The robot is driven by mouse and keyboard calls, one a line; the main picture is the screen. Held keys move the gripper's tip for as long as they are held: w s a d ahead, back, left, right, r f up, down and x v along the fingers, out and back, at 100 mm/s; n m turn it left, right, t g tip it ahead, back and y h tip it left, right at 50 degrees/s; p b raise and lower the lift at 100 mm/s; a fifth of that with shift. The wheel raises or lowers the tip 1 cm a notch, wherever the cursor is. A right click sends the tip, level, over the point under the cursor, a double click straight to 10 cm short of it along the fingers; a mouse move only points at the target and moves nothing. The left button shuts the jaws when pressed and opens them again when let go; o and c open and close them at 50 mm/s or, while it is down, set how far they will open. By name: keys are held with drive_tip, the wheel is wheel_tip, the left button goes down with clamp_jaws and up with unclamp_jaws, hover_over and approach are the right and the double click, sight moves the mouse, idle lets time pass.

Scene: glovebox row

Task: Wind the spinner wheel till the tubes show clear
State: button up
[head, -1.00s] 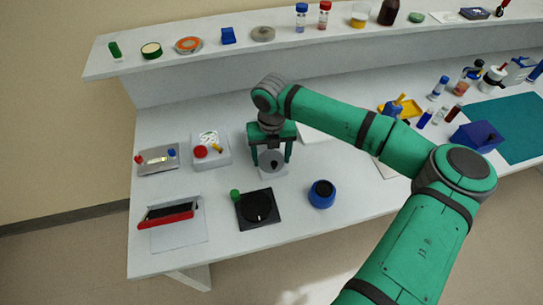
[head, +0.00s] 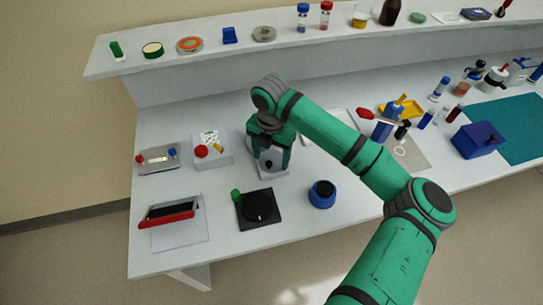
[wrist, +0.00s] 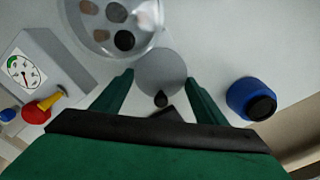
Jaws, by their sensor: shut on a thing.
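The spinner's grey wheel (wrist: 160,70) sits between my gripper's fingertips in the wrist view, with a dark knob (wrist: 161,98) near its edge. My gripper (wrist: 160,80) is shut on the wheel, one green finger on each side. In the head view my gripper (head: 271,158) points down over the spinner's pale base (head: 272,175) and partly hides it. Beyond the wheel, a clear round drum (wrist: 140,42) shows several brown and dark round spots, perhaps the tubes. Their contents are too small to judge.
A gauge box (head: 212,150) with a red knob and yellow lever stands left. A black plate (head: 260,208) with a disc and green knob lies in front. A blue pot (head: 322,194) stands right. A red-edged tray (head: 166,213) is front left. A shelf (head: 200,62) runs behind.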

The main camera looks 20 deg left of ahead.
drive_tip(key=shift+m, duration=1.1)
drive_tip(key=o, duration=1.1)
drive_tip(key=shift+c, duration=0.2)
